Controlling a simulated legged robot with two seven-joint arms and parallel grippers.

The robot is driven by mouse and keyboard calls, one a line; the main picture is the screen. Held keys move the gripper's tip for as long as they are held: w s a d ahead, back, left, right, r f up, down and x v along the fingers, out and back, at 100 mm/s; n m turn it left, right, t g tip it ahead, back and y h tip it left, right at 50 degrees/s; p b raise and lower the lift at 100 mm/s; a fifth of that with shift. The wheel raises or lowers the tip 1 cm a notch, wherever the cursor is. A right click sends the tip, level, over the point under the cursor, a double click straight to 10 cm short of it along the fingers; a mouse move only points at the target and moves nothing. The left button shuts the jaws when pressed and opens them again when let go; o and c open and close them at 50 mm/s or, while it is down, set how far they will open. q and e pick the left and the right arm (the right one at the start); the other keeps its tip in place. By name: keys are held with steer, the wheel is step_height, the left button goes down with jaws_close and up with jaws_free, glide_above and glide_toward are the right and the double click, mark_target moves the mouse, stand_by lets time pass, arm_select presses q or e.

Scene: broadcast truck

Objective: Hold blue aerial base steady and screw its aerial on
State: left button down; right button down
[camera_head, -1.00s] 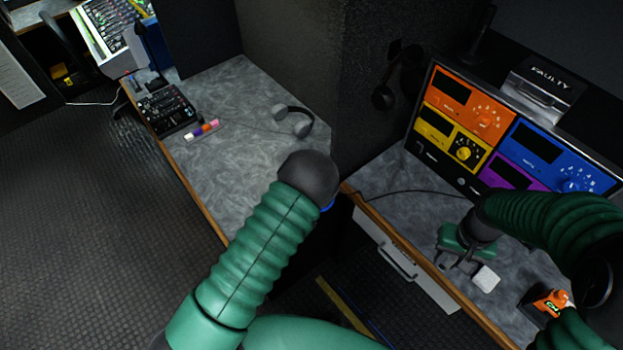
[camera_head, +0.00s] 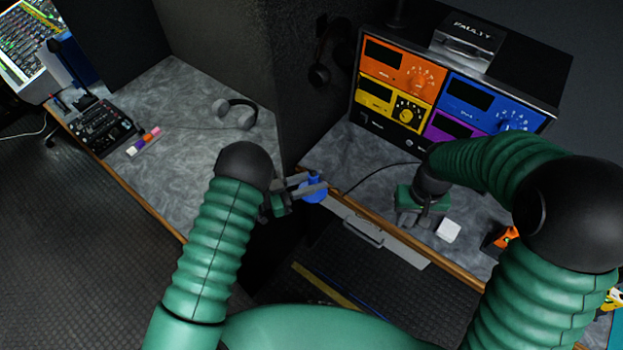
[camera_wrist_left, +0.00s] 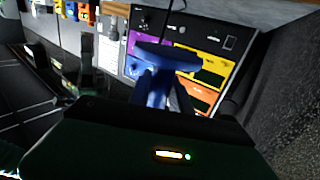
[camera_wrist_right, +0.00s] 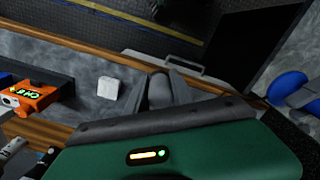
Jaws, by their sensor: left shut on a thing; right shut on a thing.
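My left gripper (camera_head: 302,187) is shut on the blue aerial base (camera_head: 315,189), in front of the gap between the two counters. The base has a broad flat disc and a narrower stem, seen between the fingers in the left wrist view (camera_wrist_left: 160,75). My right gripper (camera_head: 424,216) is low over the right counter, left of a white block (camera_head: 449,230). The blue base also shows at the right edge of the right wrist view (camera_wrist_right: 287,86).
A rack with orange, yellow, blue and purple panels (camera_head: 445,95) stands behind the right counter (camera_head: 375,160). An orange device (camera_head: 506,238) lies right of the white block. Headphones (camera_head: 235,113), colored markers (camera_head: 143,142) and a black mixer (camera_head: 105,127) are on the left counter.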

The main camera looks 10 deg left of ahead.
steer(key=w+a+r+n, duration=0.45)
steer(key=w+a, duration=0.35)
steer(key=a, duration=0.2)
step_height(320, 180, up, 8)
steer(key=n, duration=0.5)
glide_above(313, 172)
steer(key=shift+r, duration=0.1)
steer(key=shift+d, duration=0.1)
steer(key=shift+f, duration=2.05)
steer(key=shift+r, duration=0.15)
